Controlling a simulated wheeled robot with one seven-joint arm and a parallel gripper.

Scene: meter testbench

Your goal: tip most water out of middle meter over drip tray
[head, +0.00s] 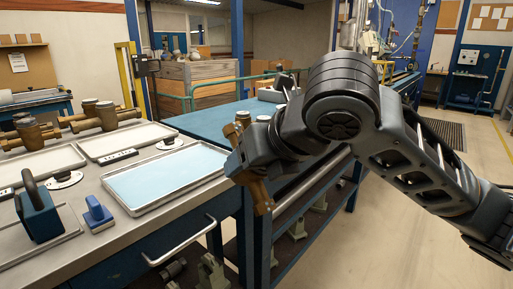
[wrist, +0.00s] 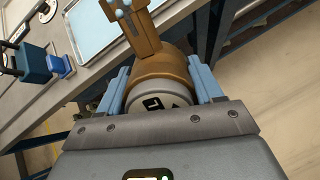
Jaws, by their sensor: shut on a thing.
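My gripper (head: 243,160) is shut on a brass water meter (head: 262,196), held tilted with its pipe running steeply down. In the head view they hang just right of the drip tray (head: 136,211), beside the bench edge. In the wrist view, the light blue fingers of my gripper (wrist: 160,84) clasp both sides of the brass meter (wrist: 166,62) around its grey lettered cap. Pale blue blobs show at the meter's far pipe end. The drip tray (wrist: 72,42) lies at the upper left there, with a light blue floor. My arm hides part of the meter in the head view.
A blue handled block (head: 38,212) and a small blue tool (head: 98,213) sit at the front. A bench handle (head: 182,247) sticks out below. The blue bench (head: 208,122) behind is largely clear.

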